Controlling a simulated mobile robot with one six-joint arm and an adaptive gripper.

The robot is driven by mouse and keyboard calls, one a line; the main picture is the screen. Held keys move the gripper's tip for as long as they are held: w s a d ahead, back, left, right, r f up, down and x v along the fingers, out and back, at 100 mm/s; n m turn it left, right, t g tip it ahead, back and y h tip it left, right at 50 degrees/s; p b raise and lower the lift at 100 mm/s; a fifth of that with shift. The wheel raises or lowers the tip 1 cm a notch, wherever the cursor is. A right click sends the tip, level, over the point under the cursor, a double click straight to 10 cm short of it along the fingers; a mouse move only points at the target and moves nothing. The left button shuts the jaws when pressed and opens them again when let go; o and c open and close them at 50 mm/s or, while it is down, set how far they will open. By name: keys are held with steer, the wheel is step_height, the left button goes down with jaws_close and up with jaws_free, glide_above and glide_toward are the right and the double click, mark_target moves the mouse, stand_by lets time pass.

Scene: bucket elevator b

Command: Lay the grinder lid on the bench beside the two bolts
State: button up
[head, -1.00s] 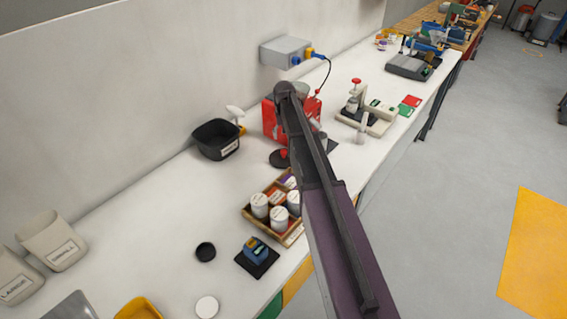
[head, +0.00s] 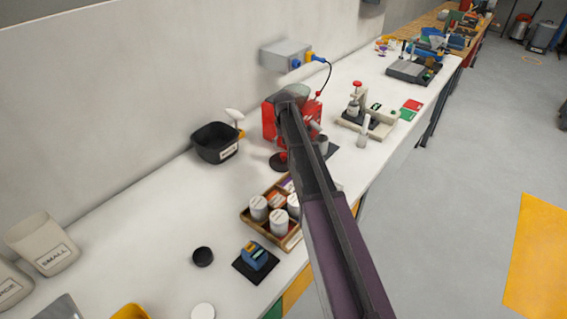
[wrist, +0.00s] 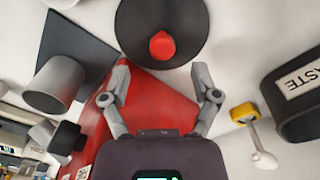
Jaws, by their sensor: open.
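The grinder lid, a black disc with a red knob (wrist: 162,45), lies on the white bench in front of the red grinder (head: 270,121). In the head view the lid (head: 277,163) shows just left of my arm. In the wrist view the lid is beyond my gripper (wrist: 161,74). My gripper is open and empty, its two fingers spread above the red grinder body, apart from the knob. My arm hides the gripper in the head view. I cannot make out the two bolts.
A black bin (head: 215,143) labelled waste stands left of the grinder, with a white-headed tool beside it. A grey cup (wrist: 55,84) is on a dark mat by the grinder. A wooden tray (head: 260,222) of white jars stands nearer. Bare bench lies left of the tray.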

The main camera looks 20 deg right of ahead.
mark_target(284, 154)
steer(key=shift+f, duration=0.15)
steer(key=shift+a+f+b, duration=0.1)
steer(key=shift+f+b, duration=2.4)
steer(key=shift+b, duration=0.1)
jaws_close()
